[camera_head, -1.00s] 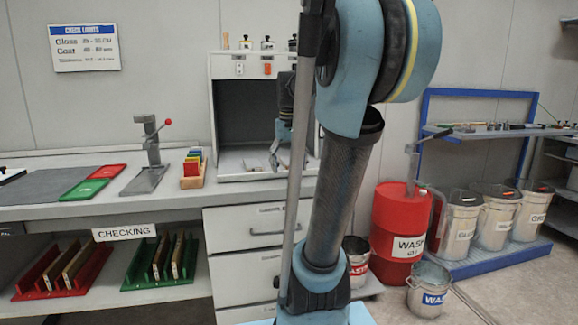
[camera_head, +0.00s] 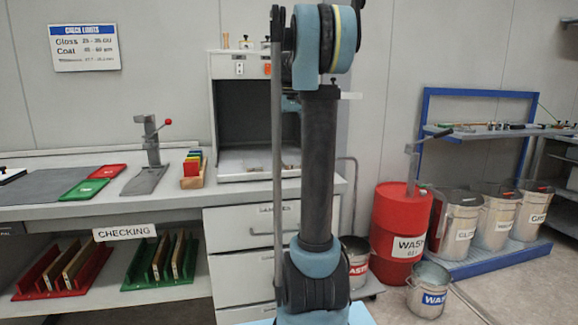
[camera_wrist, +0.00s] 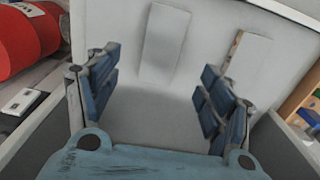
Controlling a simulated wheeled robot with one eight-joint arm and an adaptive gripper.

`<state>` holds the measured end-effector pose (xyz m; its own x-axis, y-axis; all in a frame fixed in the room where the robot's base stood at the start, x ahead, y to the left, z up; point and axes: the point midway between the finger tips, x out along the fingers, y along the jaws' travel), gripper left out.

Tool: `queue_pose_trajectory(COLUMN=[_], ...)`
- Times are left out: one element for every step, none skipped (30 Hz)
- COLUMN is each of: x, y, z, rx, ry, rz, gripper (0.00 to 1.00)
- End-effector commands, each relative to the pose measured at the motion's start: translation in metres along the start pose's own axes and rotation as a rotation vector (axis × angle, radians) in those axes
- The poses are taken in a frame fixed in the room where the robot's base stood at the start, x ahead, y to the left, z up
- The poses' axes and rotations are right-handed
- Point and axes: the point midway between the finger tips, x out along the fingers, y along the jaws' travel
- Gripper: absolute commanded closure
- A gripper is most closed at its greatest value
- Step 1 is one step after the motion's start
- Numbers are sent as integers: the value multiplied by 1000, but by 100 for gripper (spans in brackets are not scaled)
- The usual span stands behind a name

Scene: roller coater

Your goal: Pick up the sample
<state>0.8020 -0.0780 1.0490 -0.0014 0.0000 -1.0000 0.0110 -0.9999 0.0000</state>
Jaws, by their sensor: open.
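My gripper (camera_wrist: 160,105) is open and empty in the wrist view, its blue-grey fingers spread wide over a pale surface. Two flat light panels lie beyond the fingertips. One pale panel (camera_wrist: 165,40) is near the top middle, between the lines of the fingers. A second panel (camera_wrist: 246,58) with a brown edge is to the right, partly behind the right finger. I cannot tell which is the sample. In the head view my arm hides the gripper, and the panels are not clear on the floor of the open grey booth (camera_head: 228,176).
A wooden rack of coloured pieces (camera_head: 192,172) and a lever stand (camera_head: 152,160) are left of the booth. A red drum (camera_head: 398,215) stands right of the counter; a red drum also shows in the wrist view (camera_wrist: 28,38). The booth's walls leave limited side room.

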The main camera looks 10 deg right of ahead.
Motion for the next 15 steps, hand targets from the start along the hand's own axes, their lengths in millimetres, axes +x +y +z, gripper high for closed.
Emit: queue_pose_trajectory(x=[9,14,20,25,29,34,37,40,42,44,45,47,49,51,54], y=[0,0,0,0,0,0,0,0,0,0,0,0,0,-1,-1], z=[0,0,0,0,0,0,0,0,0,0,0,0,0,0,-1], rx=[0,0,0,0,0,0,0,0,0,0,0,0,0,0,0], ry=[0,0,0,0,0,0,0,0,0,0,0,0,0,0,0], rz=[0,0,0,0,0,0,0,0,0,0,0,0,0,0,0], gripper=[27,27,27,27,27,27,27,27,27,27,27,27,27,27,27])
